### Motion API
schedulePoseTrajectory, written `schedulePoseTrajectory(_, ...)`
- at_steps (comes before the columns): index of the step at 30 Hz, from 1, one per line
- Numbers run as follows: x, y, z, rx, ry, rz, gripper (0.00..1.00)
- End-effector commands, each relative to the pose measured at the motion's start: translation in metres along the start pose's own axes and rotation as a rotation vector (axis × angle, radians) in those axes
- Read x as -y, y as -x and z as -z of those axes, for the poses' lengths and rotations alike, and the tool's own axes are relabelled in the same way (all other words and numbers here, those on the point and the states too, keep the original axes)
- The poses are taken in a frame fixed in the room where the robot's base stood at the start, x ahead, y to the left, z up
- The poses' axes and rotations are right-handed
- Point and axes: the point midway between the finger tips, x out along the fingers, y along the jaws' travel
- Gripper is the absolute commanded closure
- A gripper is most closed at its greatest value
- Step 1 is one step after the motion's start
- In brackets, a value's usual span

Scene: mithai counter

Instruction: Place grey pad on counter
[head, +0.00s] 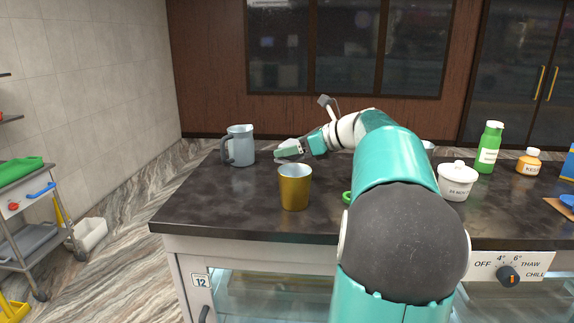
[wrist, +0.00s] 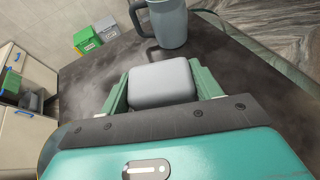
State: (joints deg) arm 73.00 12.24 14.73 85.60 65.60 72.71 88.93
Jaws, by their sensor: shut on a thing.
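In the wrist view the grey pad (wrist: 162,82) is a rounded light-grey block between the two green fingers of my gripper (wrist: 160,88). My gripper is shut on it, with the dark counter (wrist: 85,85) below. In the head view my gripper (head: 290,151) is low over the counter (head: 235,205), right of the grey jug and behind the gold cup. The pad cannot be clearly made out there. I cannot tell whether the pad touches the counter.
A grey jug (head: 240,146) stands close to the left of my gripper. A gold cup (head: 294,187) stands in front. A white lidded pot (head: 457,181), a green bottle (head: 489,147) and an orange jar (head: 529,161) stand at right. The counter's front left is clear.

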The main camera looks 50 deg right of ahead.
Motion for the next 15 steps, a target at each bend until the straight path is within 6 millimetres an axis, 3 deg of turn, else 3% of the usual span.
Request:
schedulePoseTrajectory(8, 0.003, -0.024, 0.013, 0.0, -0.001, 0.0, 0.59)
schedulePoseTrajectory(15, 0.003, -0.036, 0.042, -0.001, -0.002, 0.001, 0.59)
